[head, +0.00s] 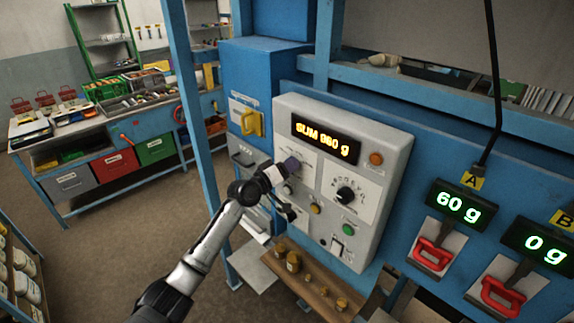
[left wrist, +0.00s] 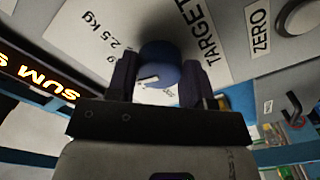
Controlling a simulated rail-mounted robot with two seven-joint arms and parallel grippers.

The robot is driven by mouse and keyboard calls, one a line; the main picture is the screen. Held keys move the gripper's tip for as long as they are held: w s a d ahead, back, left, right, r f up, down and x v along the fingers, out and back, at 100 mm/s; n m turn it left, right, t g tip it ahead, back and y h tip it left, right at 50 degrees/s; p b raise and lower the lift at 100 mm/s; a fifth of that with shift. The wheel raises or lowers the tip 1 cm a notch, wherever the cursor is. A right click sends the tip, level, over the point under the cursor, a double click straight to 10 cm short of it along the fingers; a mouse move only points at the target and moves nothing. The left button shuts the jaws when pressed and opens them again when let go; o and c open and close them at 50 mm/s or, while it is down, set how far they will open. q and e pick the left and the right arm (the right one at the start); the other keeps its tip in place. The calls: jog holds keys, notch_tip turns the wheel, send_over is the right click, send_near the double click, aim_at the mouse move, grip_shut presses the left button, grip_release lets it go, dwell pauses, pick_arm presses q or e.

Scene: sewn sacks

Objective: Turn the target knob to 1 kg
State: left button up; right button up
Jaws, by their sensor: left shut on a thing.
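The grey control box (head: 395,155) has an orange display (head: 326,139) reading "SUM 960 g". My left gripper (head: 290,166) reaches its upper left part and covers the target knob in the head view. In the left wrist view the blue, round target knob (left wrist: 160,62) sits between the two fingers of my left gripper (left wrist: 158,82), which is shut on it. The panel there carries the words "TARGET" and "2.5 kg". A white mark shows on the knob, but I cannot tell which value it points to. My right gripper is not in view.
A black dial (head: 346,194), an orange button (head: 376,158) and a green button (head: 348,229) are on the box. Scale displays show 60 g (head: 460,206) at A and 0 g (head: 541,243) at B, above red clamps. A blue post (head: 190,100) stands left of the arm.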

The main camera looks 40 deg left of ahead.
pick_arm(q)
jog(key=shift+r+n+p, duration=0.1)
jog(key=shift+n+p, duration=1.4)
jog(key=shift+n, duration=1.8)
jog(key=o, duration=0.9)
jog(key=shift+s+a+b, duration=0.3)
jog(key=shift+s+b, duration=0.1)
jog(key=shift+s, duration=1.9)
jog(key=shift+s+a+b, duration=0.25)
jog(key=shift+s+b, duration=0.2)
jog(key=shift+s, duration=1.85)
jog(key=shift+s+a+b, duration=0.3)
jog(key=shift+s+b, duration=0.1)
jog(key=shift+s, duration=1.9)
